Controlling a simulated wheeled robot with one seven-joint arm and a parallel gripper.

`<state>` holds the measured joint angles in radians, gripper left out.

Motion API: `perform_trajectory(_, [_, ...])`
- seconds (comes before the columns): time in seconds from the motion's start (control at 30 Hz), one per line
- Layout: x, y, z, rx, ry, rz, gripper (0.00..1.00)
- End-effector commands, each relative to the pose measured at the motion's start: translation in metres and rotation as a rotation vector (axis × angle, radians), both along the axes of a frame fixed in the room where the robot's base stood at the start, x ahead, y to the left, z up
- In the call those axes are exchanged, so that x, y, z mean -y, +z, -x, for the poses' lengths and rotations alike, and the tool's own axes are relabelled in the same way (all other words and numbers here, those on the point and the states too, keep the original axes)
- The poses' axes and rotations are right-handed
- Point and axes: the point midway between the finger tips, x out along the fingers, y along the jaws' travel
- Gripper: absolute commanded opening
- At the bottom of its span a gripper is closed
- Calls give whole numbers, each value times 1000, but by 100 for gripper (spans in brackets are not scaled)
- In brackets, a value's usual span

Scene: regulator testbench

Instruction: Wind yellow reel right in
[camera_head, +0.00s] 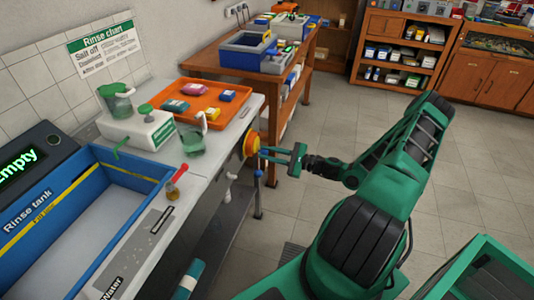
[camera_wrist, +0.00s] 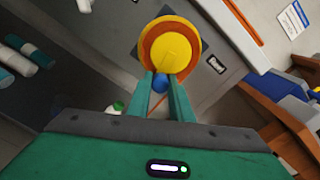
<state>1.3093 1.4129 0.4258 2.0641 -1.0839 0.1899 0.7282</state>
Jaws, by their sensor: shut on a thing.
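The yellow reel (camera_head: 250,143) is mounted on the front side of the white bench, near its far right end. My gripper (camera_head: 264,156) reaches the reel from the right. In the wrist view my gripper (camera_wrist: 160,83) has its two green fingers shut on the blue knob, one finger on each side. Part of the knob is hidden between the fingers.
The white bench (camera_head: 232,109) carries an orange tray (camera_head: 204,118), a white jug (camera_head: 140,130) and a blue rinse tank (camera_head: 130,173). A wooden table (camera_head: 205,63) with bins stands behind. The tiled floor (camera_head: 310,110) to the right of the bench is clear.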

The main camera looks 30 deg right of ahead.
Motion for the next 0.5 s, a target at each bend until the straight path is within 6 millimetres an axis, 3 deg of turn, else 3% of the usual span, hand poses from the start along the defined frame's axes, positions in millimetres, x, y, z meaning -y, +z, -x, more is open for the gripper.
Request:
perform_trajectory(0.43, [1, -2, 1, -8, -3, -4, 0])
perform_trajectory(0.47, [1, -2, 1, -8, -3, -4, 24])
perform_trajectory(0.5, [1, -2, 1, -8, -3, -4, 34])
